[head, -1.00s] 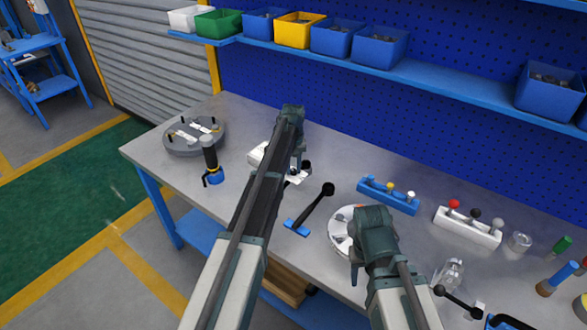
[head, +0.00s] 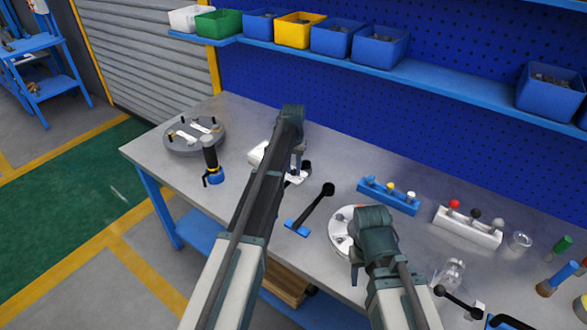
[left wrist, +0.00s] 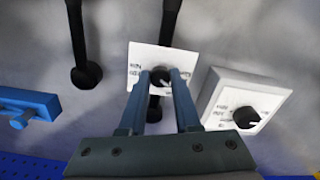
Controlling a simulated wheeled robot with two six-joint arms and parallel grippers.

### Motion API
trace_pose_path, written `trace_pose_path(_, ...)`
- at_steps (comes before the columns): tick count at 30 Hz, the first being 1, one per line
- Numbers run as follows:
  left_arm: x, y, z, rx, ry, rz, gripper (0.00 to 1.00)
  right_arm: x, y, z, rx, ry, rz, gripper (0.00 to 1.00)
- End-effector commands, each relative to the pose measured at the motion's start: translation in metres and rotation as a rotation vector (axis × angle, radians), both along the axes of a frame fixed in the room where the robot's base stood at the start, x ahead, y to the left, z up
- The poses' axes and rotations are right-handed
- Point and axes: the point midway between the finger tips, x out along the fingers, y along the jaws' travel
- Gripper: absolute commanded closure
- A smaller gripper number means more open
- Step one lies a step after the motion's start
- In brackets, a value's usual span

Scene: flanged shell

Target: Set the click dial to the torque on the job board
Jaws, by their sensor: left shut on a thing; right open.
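In the left wrist view, two white pieces each carry a black dial and small dark print: a flat plate (left wrist: 145,57) and a thicker box (left wrist: 238,92). My left gripper (left wrist: 160,84) is shut on the black knob (left wrist: 160,74) of the flat plate. The head view shows my left gripper (head: 298,168) low over the bench, with the flat plate (head: 300,179) beneath and the white box (head: 256,154) partly hidden by my arm. The print is too small to read, so I cannot tell the setting. My right gripper (head: 356,272) is open by a white round flange (head: 340,233).
A black-handled tool with a blue end (head: 312,208) lies near my left gripper. A grey round flange (head: 183,146) and a black upright tool (head: 211,160) stand left. A blue rack (head: 387,198) and a white rack (head: 467,230) stand right. Bins line the shelf (head: 440,83).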

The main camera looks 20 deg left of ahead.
Motion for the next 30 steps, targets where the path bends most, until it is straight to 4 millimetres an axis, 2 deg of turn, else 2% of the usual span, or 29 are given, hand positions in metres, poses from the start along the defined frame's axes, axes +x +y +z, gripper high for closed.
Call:
trace_pose_path(15, 0.0002, 0.0008, 0.0, 0.003, -0.001, -0.393, 1.0, 0.0, 0.0, 0.0, 0.0, 0.0, 0.0, 0.5)
trace_pose_path(30, 0.0004, 0.0011, 0.0, 0.003, -0.001, -0.518, 1.0, 0.0, 0.0, 0.0, 0.0, 0.0, 0.0, 0.5)
